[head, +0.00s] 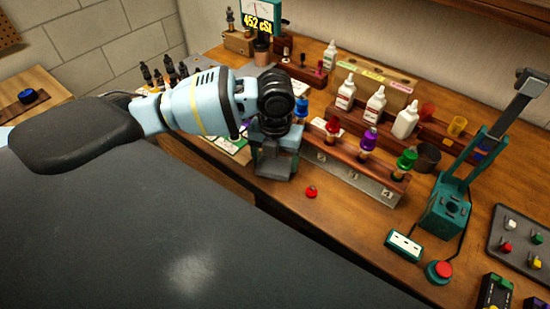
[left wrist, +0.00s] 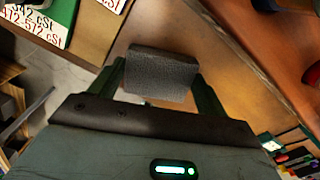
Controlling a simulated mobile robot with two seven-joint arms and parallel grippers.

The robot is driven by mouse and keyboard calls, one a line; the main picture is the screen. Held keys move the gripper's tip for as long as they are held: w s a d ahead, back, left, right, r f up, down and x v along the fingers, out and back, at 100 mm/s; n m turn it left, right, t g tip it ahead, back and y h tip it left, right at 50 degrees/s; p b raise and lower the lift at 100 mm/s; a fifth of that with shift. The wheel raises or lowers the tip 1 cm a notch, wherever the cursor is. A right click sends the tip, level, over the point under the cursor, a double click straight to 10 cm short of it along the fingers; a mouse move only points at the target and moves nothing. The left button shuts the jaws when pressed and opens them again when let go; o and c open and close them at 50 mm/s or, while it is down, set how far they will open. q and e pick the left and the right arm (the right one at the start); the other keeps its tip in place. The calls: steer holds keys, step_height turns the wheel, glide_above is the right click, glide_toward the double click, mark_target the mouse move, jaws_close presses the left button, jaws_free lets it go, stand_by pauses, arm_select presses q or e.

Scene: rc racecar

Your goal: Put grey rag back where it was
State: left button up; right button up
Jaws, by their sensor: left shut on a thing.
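My left gripper (head: 274,165) is over the workbench near its front edge, left of the numbered rack, pointing down. In the left wrist view my left gripper (left wrist: 161,90) is shut on a dark grey, rough-textured piece that looks like the grey rag (left wrist: 161,73), held between its two fingers. In the head view I cannot clearly tell the rag from the gripper. I cannot tell whether the rag touches the bench. My right gripper is out of view.
The numbered rack (head: 343,176) holds red, purple and green-topped pieces right of the gripper. A small red knob (head: 311,192) lies in front of it. White bottles (head: 375,105) stand behind. A teal press (head: 446,205) stands at right. Bare wood (head: 335,220) shows along the front.

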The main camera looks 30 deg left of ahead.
mark_target(275, 163)
arm_select(q)
steer(key=shift+f, duration=0.35)
steer(key=o, duration=1)
steer(key=shift+c, duration=0.2)
steer(key=shift+r, duration=0.1)
step_height(275, 163, up, 12)
steer(key=shift+p, duration=0.3)
steer(key=shift+r, duration=0.1)
